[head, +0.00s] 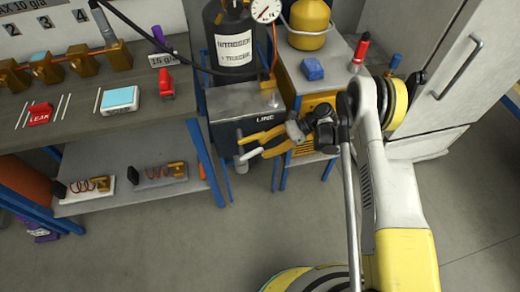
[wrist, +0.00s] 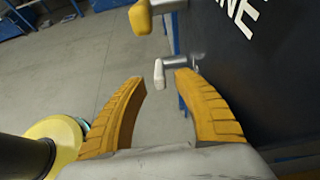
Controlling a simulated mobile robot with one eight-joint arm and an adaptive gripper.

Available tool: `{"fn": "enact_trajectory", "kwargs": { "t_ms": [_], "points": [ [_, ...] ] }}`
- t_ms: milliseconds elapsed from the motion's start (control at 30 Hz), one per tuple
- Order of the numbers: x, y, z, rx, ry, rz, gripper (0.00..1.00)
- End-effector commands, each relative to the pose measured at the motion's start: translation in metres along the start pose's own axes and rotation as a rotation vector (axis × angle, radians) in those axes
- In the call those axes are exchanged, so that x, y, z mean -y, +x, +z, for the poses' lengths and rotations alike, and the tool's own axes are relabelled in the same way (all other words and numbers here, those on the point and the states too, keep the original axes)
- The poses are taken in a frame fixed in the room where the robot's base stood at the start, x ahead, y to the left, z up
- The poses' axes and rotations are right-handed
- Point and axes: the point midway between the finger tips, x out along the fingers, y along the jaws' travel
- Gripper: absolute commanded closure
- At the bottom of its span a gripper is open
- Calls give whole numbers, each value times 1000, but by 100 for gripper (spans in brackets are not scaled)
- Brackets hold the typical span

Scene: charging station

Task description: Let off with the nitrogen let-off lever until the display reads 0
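A dark box (head: 228,103) marked LINE stands below the nitrogen cylinder (head: 233,40). A white-tipped lever (wrist: 159,73) sticks out from its face, and a yellow-tipped lever (wrist: 141,17) shows above it in the wrist view. Neither lever has a readable label. The white tip also shows in the head view (head: 249,154). My gripper (wrist: 160,76) is open in front of the box, with the white tip in the gap between its yellow fingertips, apart from both. In the head view my gripper (head: 254,147) partly covers the levers. The round dial (head: 265,10) above is too small to read.
A workbench on the left holds a pale-blue-screened device (head: 120,98) and a red LEAK tag (head: 39,114). A blue-framed cart (head: 322,85) holds a blue block and a red-capped bottle. A fridge (head: 445,70) stands at right. The floor (head: 210,245) in front is clear.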

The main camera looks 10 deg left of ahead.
Motion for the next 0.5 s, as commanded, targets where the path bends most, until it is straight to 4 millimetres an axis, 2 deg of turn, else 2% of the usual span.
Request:
{"fn": "enact_trajectory", "kwargs": {
  "t_ms": [100,300,500],
  "points": [
    [0,-29,0,0,3,-3,64],
    [0,-71,0,1,2,-1,64],
    [0,-95,0,1,1,1,64]
  ]
}}
